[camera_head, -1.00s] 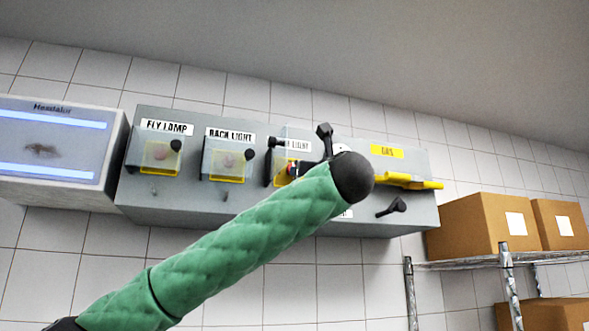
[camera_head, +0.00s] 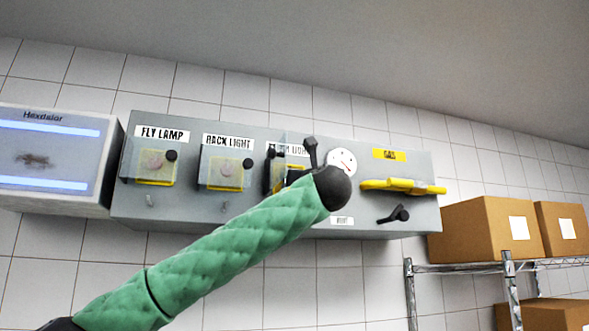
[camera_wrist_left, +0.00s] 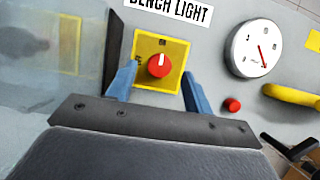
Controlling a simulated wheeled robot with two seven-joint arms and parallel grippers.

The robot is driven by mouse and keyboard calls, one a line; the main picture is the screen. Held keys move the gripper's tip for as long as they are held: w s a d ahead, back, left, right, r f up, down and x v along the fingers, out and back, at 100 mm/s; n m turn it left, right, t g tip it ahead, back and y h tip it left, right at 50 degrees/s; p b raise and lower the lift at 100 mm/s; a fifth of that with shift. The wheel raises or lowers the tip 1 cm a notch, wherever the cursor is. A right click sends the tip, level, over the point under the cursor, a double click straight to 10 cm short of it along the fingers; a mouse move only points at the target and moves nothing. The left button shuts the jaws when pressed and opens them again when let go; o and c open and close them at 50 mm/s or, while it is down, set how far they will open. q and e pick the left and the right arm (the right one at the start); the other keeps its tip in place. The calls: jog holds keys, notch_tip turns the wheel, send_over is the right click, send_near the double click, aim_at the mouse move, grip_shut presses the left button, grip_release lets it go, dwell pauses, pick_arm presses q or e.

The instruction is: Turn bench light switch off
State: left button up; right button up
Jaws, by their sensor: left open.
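The bench light switch is a red round knob (camera_wrist_left: 159,66) with a white pointer mark, on a yellow plate (camera_wrist_left: 171,83) under the BENCH LIGHT label (camera_wrist_left: 170,10). The pointer points up, toward the small dark mark at the plate's top. My left gripper (camera_wrist_left: 159,80) is open, with one blue finger on each side of the knob's lower part. I cannot tell whether they touch it. A dark-edged clear cover (camera_wrist_left: 112,50) stands swung open at the plate's left. In the head view my arm mostly hides the switch. My right gripper is in neither view.
The grey panel (camera_head: 245,212) also carries covered FLY LAMP (camera_head: 155,165) and BACK LIGHT (camera_head: 226,172) switches, a dial gauge (camera_head: 341,163), a yellow gas handle (camera_head: 400,187) and a black lever (camera_head: 398,214). A small red button (camera_wrist_left: 233,105) sits right of the switch. Cardboard boxes (camera_head: 483,230) stand at right.

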pick_arm(q)
jog(key=shift+p+x, duration=0.55)
jog(key=shift+x, duration=0.5)
jog(key=shift+w+a+r+p, duration=0.25)
jog(key=shift+w+p, duration=0.1)
jog(key=shift+w, duration=0.25)
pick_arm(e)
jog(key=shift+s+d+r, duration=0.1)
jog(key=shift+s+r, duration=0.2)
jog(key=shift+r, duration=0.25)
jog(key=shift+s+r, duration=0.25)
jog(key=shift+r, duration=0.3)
